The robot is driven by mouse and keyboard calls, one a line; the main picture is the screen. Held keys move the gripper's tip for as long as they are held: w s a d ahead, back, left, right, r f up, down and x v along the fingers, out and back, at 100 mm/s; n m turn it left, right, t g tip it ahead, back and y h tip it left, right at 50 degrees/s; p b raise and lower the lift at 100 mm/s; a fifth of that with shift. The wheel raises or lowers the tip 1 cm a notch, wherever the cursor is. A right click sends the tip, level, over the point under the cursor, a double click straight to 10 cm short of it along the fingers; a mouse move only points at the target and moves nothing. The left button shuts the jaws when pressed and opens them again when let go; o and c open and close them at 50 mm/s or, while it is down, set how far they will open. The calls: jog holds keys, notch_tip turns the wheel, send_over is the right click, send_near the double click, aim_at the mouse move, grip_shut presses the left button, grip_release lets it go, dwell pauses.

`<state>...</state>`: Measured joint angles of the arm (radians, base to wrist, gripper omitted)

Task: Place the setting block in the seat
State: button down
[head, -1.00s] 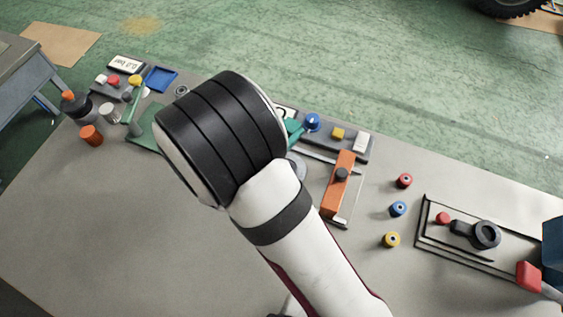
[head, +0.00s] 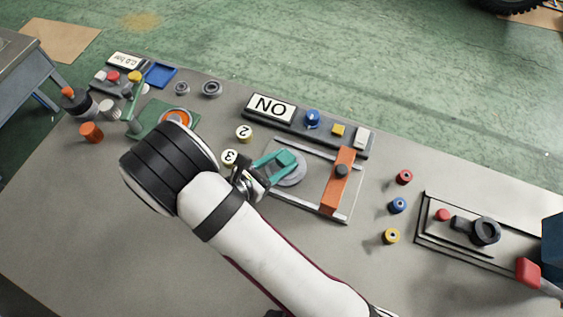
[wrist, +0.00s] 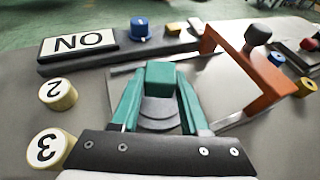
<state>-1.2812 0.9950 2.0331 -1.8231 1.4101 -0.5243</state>
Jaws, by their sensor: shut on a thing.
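My gripper (head: 280,163) has teal fingers, and they are closed on a teal block, the setting block (head: 287,158). In the wrist view the block (wrist: 160,76) sits between the fingertips (wrist: 158,85). Right below it is a round grey stepped disc, apparently the seat (wrist: 158,116); it also shows in the head view (head: 292,178), between two pale rails. The block's underside is hidden, so I cannot tell whether it touches the disc.
An orange bridge (head: 338,185) with a dark knob spans the rails just right of the disc. Behind stands a strip with a "NO" plate (head: 270,107) and blue knob (head: 312,118). Numbered cylinders (head: 230,157) lie close left of my gripper. The front left table is clear.

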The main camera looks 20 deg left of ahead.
jog(key=shift+f, duration=0.75)
jog(key=shift+f, duration=0.15)
jog(key=shift+c, duration=2)
grip_release()
jog(key=v, duration=1.2)
jog(key=w+d+r+m+g+h, duration=0.2)
jog(key=d+r+m+g, duration=0.3)
jog(key=d+m, duration=0.35)
jog(key=w+d+r+m+g+h, duration=0.2)
jog(key=d+r+m+g, duration=0.25)
jog(key=d+m, duration=0.35)
jog(key=s+d+r+m+g+y, duration=0.1)
jog(key=s+d+r+m+y, duration=0.2)
jog(key=m, duration=0.7)
jog(key=s+d+r+m+g+y, duration=0.2)
jog(key=s+d+m+y, duration=0.3)
jog(key=m+y, duration=0.3)
jog(key=shift+s+r+m, duration=0.4)
jog(key=shift+s+m, duration=0.4)
jog(key=shift+m, duration=0.45)
